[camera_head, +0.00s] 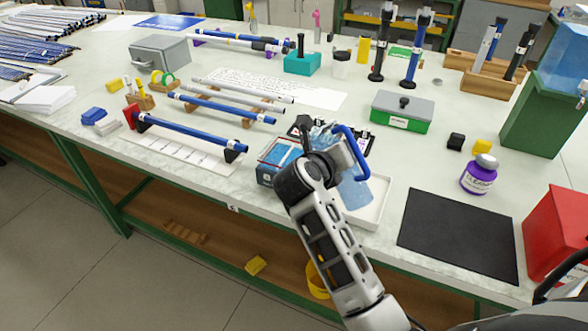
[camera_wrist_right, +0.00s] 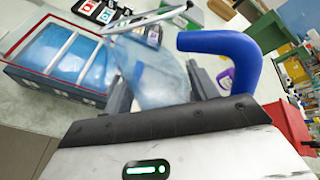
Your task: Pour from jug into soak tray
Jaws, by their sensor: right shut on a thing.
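My right gripper (camera_head: 332,156) is at the front of the bench, shut on the jug; its fingers show in the wrist view (camera_wrist_right: 160,92). The jug has a clear bluish body (camera_wrist_right: 152,62) and a thick blue handle (camera_wrist_right: 232,46); the handle also shows in the head view (camera_head: 352,150). The jug looks tilted. The soak tray (camera_head: 264,176) is just left of my gripper, with blue liquid, light bars across it and a red line near its rim. In the wrist view the tray (camera_wrist_right: 55,88) is left of the jug. I cannot tell whether liquid is flowing. My left gripper is out of view.
A shallow white tray (camera_head: 372,212) lies right of the gripper, then a black mat (camera_head: 458,234) and a purple-labelled bottle (camera_head: 479,175). A green box (camera_head: 402,111) stands behind. A blue rod (camera_head: 190,131) rests on supports at left. The right arm crosses the bench's front edge.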

